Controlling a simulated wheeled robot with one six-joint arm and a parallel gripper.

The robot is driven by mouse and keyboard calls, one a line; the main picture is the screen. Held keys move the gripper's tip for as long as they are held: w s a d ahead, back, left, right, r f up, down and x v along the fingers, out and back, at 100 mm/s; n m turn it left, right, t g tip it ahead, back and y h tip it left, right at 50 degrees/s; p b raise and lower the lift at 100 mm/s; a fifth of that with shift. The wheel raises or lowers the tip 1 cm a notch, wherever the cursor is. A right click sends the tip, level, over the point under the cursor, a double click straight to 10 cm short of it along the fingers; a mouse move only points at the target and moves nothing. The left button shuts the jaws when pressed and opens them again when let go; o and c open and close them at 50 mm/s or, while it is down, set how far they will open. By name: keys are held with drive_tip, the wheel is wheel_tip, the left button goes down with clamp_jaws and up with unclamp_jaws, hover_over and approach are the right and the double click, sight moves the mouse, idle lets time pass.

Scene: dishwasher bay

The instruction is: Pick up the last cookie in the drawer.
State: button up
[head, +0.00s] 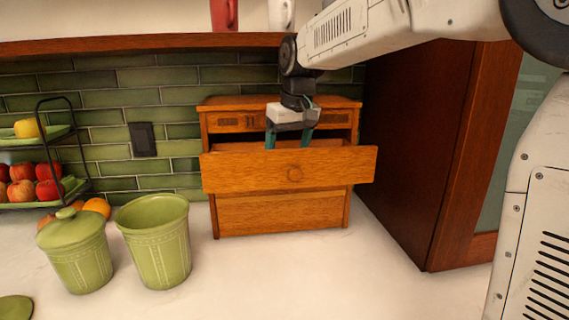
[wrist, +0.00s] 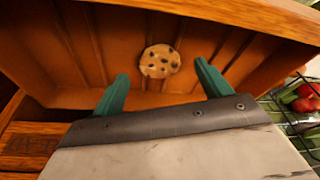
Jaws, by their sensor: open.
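In the wrist view a round chocolate-chip cookie (wrist: 160,61) lies on the bottom of the open wooden drawer (wrist: 95,45), between and just beyond my two green fingertips. My gripper (wrist: 163,84) is open and empty, and the fingers do not touch the cookie. In the head view my gripper (head: 291,142) points down into the open drawer (head: 290,172) of a small wooden cabinet (head: 280,212). The drawer front hides the cookie and my fingertips there.
A green open pot (head: 158,245) and a lidded green jar (head: 76,250) stand left of the cabinet. A fruit rack (head: 72,150) is at far left. A dark wooden panel (head: 410,150) rises on the right. A shelf (head: 140,43) with mugs is above. The counter in front is clear.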

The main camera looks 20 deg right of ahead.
drive_tip(key=shift+x, duration=0.95)
drive_tip(key=c, duration=0.7)
